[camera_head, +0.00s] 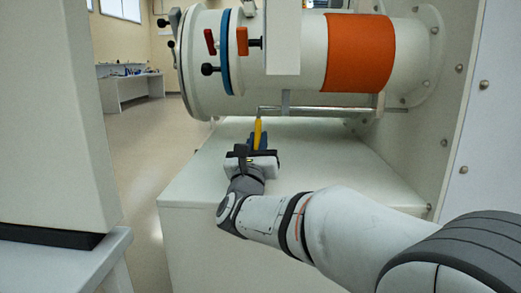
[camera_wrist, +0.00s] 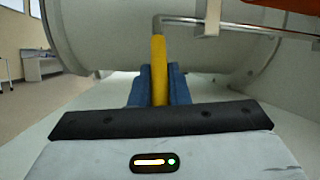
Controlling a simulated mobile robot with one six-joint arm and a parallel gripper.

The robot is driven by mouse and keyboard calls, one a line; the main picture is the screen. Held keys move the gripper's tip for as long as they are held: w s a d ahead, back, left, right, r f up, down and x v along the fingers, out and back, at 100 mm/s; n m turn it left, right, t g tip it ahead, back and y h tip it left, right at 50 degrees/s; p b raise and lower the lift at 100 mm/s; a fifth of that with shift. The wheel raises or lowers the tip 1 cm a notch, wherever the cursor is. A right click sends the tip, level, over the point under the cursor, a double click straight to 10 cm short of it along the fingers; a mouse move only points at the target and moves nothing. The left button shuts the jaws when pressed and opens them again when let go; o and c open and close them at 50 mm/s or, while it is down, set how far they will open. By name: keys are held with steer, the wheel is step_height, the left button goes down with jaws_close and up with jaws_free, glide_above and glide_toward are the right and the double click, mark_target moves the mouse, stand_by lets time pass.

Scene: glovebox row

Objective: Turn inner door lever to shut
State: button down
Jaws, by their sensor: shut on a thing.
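The lever has a yellow grip (camera_head: 258,130) that hangs down from the left end of a thin metal rod (camera_head: 320,110) under the white cylindrical chamber (camera_head: 300,50). In the wrist view the yellow grip (camera_wrist: 159,65) stands upright in the middle, below the bend of the rod (camera_wrist: 185,19). My gripper (camera_head: 256,141) has its blue fingers on either side of the grip's lower part and is shut on it. The inner door itself is not visible.
The chamber carries an orange band (camera_head: 360,53), a blue ring (camera_head: 226,50), a red handle (camera_head: 210,41) and black knobs. A white bench top (camera_head: 330,165) lies below it. A pale cabinet (camera_head: 50,110) stands at the left. Open floor (camera_head: 148,130) shows between them.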

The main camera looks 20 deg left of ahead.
steer(key=shift+r, duration=0.15)
steer(key=c, duration=1.4)
jaws_free()
steer(key=s+d, duration=0.1)
steer(key=s, duration=0.3)
steer(key=s+d+f+p, duration=0.1)
steer(key=s, duration=0.4)
steer(key=s+d+p, duration=0.1)
steer(key=s+d, duration=0.1)
steer(key=s, duration=0.3)
steer(key=shift+f, duration=0.25)
